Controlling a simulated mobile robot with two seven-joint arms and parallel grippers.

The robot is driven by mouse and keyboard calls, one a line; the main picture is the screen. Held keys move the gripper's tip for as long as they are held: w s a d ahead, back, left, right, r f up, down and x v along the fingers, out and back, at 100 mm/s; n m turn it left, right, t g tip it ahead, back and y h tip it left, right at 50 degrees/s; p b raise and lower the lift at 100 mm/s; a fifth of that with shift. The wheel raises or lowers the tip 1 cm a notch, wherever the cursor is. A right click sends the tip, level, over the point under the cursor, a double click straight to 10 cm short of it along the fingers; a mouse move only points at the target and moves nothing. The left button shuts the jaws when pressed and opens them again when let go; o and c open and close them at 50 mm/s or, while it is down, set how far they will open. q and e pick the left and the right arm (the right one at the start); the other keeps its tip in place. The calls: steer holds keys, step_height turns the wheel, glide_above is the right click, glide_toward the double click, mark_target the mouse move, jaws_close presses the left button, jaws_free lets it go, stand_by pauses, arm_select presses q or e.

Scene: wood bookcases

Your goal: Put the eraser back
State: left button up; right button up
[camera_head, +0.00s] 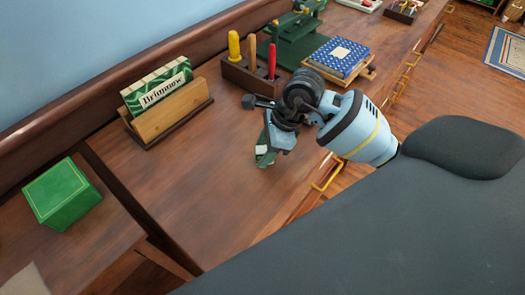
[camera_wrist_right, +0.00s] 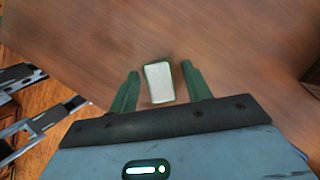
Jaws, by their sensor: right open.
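The eraser (camera_wrist_right: 158,92) is a small white block with a green border, seen in the right wrist view over the brown wooden top. It lies between the two green fingers of my right gripper (camera_wrist_right: 160,70), with a gap on each side. In the head view my right gripper (camera_head: 265,156) is low over the desk top near its front edge. A small white patch of the eraser (camera_head: 261,149) shows by the fingers; the rest is hidden. Whether the eraser touches the desk is hard to tell.
A green box (camera_head: 62,193) sits on the left surface. The desk's middle is clear.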

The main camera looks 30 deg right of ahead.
steer(key=v, duration=1)
steer(key=shift+r, duration=0.2)
